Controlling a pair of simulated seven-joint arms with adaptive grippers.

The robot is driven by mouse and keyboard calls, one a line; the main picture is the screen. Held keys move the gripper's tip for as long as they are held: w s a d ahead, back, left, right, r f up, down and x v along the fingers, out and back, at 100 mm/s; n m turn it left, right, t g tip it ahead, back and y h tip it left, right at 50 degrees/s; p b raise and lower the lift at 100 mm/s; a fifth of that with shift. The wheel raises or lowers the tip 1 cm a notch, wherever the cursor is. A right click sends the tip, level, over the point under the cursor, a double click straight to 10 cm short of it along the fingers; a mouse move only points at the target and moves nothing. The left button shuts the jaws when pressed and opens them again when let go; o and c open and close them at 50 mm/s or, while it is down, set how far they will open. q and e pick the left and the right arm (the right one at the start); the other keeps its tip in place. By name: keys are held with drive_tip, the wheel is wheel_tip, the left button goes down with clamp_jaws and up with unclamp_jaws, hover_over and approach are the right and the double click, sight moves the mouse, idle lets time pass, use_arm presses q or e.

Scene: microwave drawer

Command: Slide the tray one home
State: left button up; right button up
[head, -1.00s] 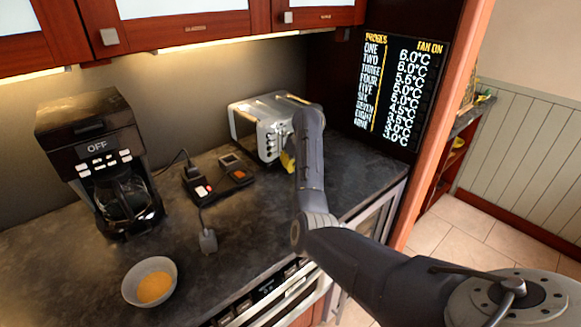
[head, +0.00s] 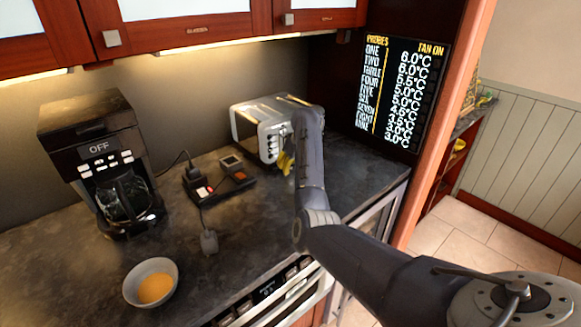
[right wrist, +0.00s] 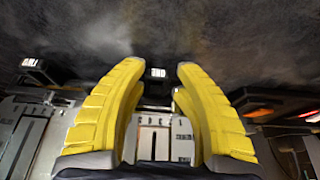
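The silver toaster (head: 262,122) stands at the back right of the counter. My right gripper (head: 286,160) has yellow fingers and is low against the toaster's control side, partly hidden by my arm. In the right wrist view my right gripper (right wrist: 158,75) has its fingers apart, one on each side of a small dark part with a white label reading "END" (right wrist: 158,72). No contact is visible. The toaster's control panel (right wrist: 160,135) shows between and behind the fingers. I cannot tell which part is tray one. My left gripper is not in view.
A coffee maker (head: 100,165) and a bowl of orange food (head: 150,284) are on the left. A small dark device with a cable (head: 232,175) lies left of the toaster. A probe temperature board (head: 401,90) is at the right. The counter (head: 95,270) has bare room in front.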

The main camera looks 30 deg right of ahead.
drive_tip(key=shift+w+a+r, duration=0.1)
drive_tip(key=shift+a+r, duration=0.1)
drive_tip(key=shift+r, duration=0.5)
drive_tip(key=v, duration=1.1)
drive_tip(key=shift+s+d+f, duration=0.2)
drive_tip(key=shift+s, duration=0.1)
